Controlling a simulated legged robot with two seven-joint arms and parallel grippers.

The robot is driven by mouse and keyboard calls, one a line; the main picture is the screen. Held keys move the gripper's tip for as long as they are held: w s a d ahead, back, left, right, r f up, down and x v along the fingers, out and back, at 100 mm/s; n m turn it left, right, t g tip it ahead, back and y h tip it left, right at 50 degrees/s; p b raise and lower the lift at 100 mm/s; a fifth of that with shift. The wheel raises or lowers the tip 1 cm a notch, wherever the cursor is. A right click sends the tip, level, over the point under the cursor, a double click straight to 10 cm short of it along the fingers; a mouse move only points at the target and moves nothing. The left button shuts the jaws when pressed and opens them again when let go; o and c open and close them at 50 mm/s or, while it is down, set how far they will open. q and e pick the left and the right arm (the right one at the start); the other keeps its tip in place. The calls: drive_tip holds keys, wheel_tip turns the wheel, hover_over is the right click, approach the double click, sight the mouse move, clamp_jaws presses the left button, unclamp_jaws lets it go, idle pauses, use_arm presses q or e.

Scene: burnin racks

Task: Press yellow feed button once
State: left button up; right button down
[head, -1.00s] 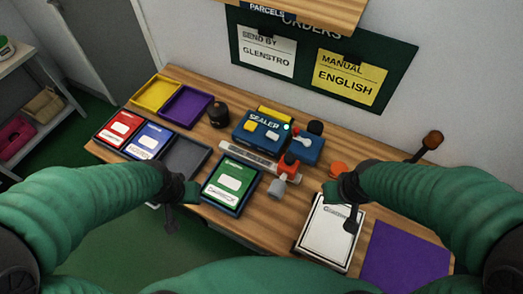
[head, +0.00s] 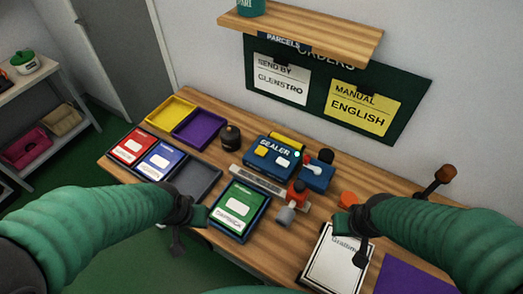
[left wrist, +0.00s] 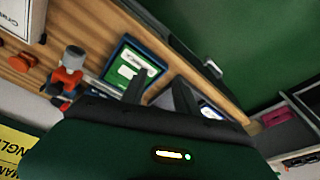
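The blue sealer (head: 268,163) stands near the middle of the table, with its label facing me. My left gripper (head: 189,228) hangs near the table's front edge, in front of the grey tray and well short of the sealer. In the left wrist view its two fingers (left wrist: 160,88) stand apart with nothing between them. My right gripper (head: 350,238) is by the white manual; its finger gap is unclear.
A blue unit with a dark-knobbed lever (head: 317,175) stands right of the sealer. An orange and grey tool (head: 295,199) and a green card in a tray (head: 238,211) lie in front. Red and blue cards, yellow and purple trays (head: 200,129) fill the left. A shelf overhangs behind.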

use_arm(q)
clamp_jaws()
idle(1.5)
